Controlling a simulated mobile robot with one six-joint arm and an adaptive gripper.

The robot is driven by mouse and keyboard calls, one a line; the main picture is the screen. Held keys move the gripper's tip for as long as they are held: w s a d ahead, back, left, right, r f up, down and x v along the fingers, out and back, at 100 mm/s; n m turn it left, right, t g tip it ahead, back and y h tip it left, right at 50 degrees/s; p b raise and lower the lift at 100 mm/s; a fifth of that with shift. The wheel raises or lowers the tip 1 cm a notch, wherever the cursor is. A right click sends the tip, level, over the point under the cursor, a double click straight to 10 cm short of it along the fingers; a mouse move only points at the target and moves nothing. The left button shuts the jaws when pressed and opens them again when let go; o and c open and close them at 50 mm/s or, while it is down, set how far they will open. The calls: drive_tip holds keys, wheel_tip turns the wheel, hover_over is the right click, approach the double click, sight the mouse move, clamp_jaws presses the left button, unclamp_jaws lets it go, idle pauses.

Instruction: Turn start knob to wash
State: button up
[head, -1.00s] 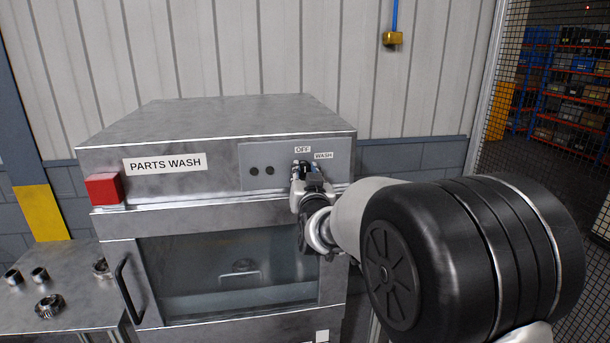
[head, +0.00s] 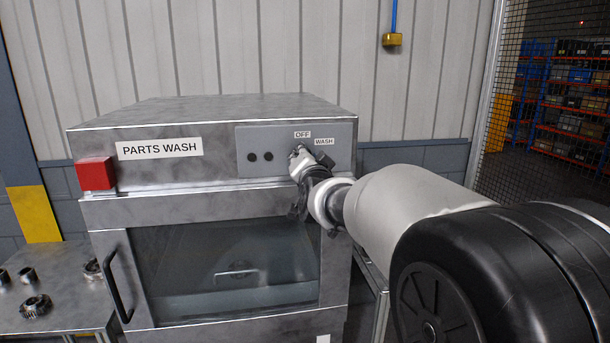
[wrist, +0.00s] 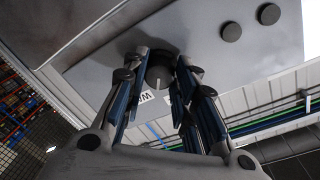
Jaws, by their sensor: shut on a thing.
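The parts washer (head: 200,108) is a grey metal cabinet with a control panel (head: 245,140) at its upper right. The start knob (wrist: 158,76) is dark and round with a pale pointer line, and it sits between my two fingers in the wrist view. My gripper (wrist: 160,68) is shut on the knob. In the head view my gripper (head: 300,155) is at the panel and hides the knob. The OFF label (head: 302,134) is just above the gripper, and the WASH label (head: 324,141) is above right. The wrist view shows only part of the WASH label (wrist: 145,97).
Two dark buttons (head: 260,157) are left of the knob. A red block (head: 95,173) is at the washer's left corner. The washer door has a black handle (head: 120,288) and a window. A side table (head: 70,322) with metal parts stands left. Mesh fencing is at right.

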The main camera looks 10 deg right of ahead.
drive_tip(key=shift+m+b, duration=2.4)
drive_tip(key=shift+b, duration=0.3)
drive_tip(key=shift+r, duration=0.15)
drive_tip(key=o, duration=1.1)
drive_tip(key=s, duration=1.2)
drive_tip(key=shift+a+r, duration=0.15)
drive_tip(key=shift+r, duration=0.1)
